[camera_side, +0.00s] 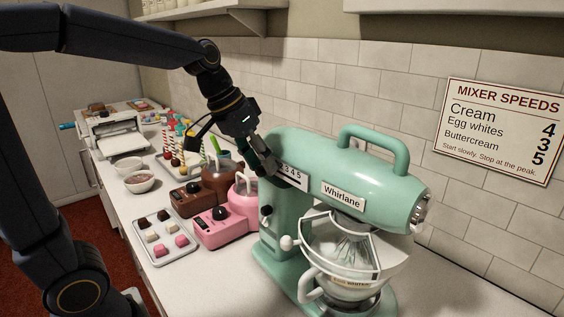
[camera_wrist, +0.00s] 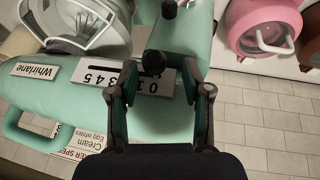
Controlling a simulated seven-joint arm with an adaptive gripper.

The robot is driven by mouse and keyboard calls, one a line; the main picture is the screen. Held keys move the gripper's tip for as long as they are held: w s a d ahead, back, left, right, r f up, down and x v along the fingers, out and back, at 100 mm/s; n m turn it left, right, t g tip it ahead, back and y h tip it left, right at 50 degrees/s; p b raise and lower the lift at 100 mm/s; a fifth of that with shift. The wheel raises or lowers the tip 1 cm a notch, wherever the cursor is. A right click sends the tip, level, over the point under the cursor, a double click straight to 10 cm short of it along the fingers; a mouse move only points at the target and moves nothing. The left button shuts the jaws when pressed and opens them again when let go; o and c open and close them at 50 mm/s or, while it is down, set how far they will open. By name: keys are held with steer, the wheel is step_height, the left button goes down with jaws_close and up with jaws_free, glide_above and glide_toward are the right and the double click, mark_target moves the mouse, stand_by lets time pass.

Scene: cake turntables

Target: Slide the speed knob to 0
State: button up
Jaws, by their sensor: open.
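The mint-green mixer (camera_side: 370,180), labelled Whirlane, stands on the counter. Its white speed scale (camera_side: 292,177) is on the side of the head; in the wrist view the scale (camera_wrist: 100,77) appears upside down, with 3, 4, 5 left of my gripper and 0 between the fingers. The dark round speed knob (camera_wrist: 154,62) shows between my fingertips, near the low-number end; its exact mark is unclear. My gripper (camera_wrist: 158,75) is open, one finger on each side of the knob; contact is not clear. In the side view my gripper (camera_side: 266,168) hides the knob.
A second dark knob (camera_side: 266,211) is on the mixer's stand. The glass bowl (camera_side: 345,255) sits under the head. Pink (camera_side: 225,222) and brown (camera_side: 192,197) machines stand to the left, with a tray of sweets (camera_side: 166,243). A speed sign (camera_side: 499,130) hangs on the tiled wall.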

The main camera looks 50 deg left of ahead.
steer(key=v, duration=1.2)
steer(key=shift+r, duration=0.1)
steer(key=s+d+f+y, duration=0.1)
steer(key=s+f, duration=0.4)
steer(key=f, duration=0.2)
steer(key=s+d+f+t+y, duration=0.1)
steer(key=s+d+f, duration=0.1)
steer(key=s+f, duration=0.3)
step_height(320, 180, down, 3)
steer(key=shift+d+r, duration=0.2)
steer(key=shift+d, duration=0.1)
stand_by(0.9)
